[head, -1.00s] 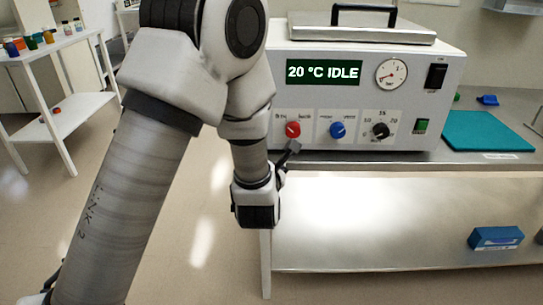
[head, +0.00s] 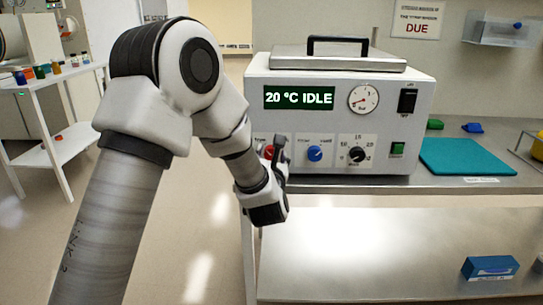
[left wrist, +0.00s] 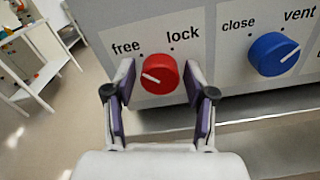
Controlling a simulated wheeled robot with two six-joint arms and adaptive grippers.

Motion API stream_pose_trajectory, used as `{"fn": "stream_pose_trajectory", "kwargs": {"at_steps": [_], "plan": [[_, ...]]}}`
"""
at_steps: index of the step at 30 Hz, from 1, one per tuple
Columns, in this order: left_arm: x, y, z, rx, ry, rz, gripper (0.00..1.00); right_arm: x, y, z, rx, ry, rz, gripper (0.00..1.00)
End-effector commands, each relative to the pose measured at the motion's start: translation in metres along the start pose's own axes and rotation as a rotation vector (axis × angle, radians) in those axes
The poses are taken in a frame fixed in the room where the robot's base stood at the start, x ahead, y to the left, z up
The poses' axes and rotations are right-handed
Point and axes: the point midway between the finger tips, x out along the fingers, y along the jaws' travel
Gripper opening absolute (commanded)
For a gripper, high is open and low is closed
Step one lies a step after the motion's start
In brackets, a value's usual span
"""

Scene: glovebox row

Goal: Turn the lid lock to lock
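The red lid lock knob (left wrist: 159,74) sits below the labels "free" and "lock" on the front panel of the white device (head: 340,100). Its white mark lies on its left part, on the "free" side, not toward "lock". In the head view the knob (head: 268,152) is partly hidden by my left gripper (head: 276,160). In the left wrist view my left gripper (left wrist: 160,88) is open, with one purple-padded finger on each side of the knob. The left fingertip is very close to the knob; I cannot tell whether it touches. My right gripper is not in view.
A blue close/vent knob (left wrist: 274,54) is just right of the red one. A black dial (head: 357,155) and a green switch (head: 398,149) are further right. The device stands on a metal bench with a teal mat (head: 465,157). A white shelf (head: 65,150) stands at the left.

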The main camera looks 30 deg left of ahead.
Motion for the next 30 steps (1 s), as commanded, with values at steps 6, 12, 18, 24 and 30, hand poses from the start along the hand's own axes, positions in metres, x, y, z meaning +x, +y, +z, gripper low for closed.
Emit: {"fn": "stream_pose_trajectory", "kwargs": {"at_steps": [6, 12, 18, 24, 30], "plan": [[0.0, 0.0, 0.0, 0.0, 0.0, 0.0, 0.03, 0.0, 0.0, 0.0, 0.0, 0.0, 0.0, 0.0], [0.0, 0.0, 0.0, 0.01, -0.001, 0.0, 0.03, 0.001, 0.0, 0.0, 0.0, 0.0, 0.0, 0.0], [0.0, -0.001, 0.0, 0.064, -0.001, 0.0, 0.03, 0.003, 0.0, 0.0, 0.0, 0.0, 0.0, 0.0], [0.0, -0.001, -0.001, 0.183, 0.0, 0.0, 0.03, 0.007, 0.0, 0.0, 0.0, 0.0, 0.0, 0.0], [0.0, -0.001, -0.001, 0.356, 0.0, 0.0, 0.03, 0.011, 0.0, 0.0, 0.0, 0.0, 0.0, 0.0]]}}
